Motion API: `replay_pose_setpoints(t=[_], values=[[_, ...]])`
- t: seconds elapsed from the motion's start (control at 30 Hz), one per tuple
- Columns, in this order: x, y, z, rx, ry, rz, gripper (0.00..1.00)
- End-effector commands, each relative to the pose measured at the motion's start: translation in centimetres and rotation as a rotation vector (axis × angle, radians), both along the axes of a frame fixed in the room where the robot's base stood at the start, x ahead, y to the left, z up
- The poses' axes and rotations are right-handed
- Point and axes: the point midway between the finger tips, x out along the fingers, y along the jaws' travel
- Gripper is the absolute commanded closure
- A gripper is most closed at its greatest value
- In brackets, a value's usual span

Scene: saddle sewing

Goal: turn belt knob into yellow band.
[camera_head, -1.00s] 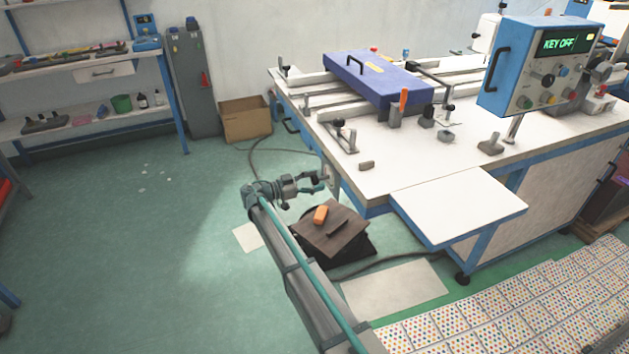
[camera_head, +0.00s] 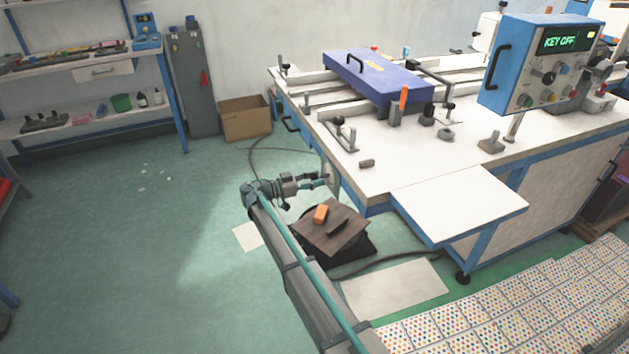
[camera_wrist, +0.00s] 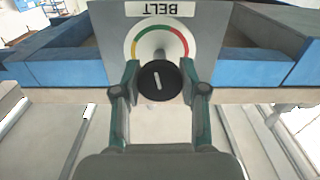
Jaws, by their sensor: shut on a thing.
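The belt knob (camera_wrist: 159,82) is a round black knob with a short white mark, nearly upright in the wrist view. My gripper (camera_wrist: 160,80) is shut on it, one finger at each side; in the head view it (camera_head: 322,184) reaches the table's near-left side. Behind the knob is a white dial (camera_wrist: 143,46) with a coloured arc. The yellow band (camera_wrist: 134,48) is at the arc's left, green is along the top and red at the right. The lower dial is hidden by the knob and fingers. The BELT label (camera_wrist: 168,9) appears upside down above it.
The white-topped machine table (camera_head: 460,195) with blue edges is right of my gripper. A stool (camera_head: 330,230) holding an orange object (camera_head: 321,213) stands close below my gripper. A control box (camera_head: 540,65) reads KEY OFF.

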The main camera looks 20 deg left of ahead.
Motion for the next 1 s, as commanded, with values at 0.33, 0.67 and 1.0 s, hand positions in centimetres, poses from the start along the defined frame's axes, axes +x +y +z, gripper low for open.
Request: replay_pose_setpoints(t=[0.33,0.67,1.0], values=[[-0.02,0.01,-0.12,-0.188,0.206,0.000,0.93],[0.00,0.03,0.02,-0.401,0.438,0.000,0.93],[0.01,0.04,0.13,-0.619,0.676,0.000,0.93]])
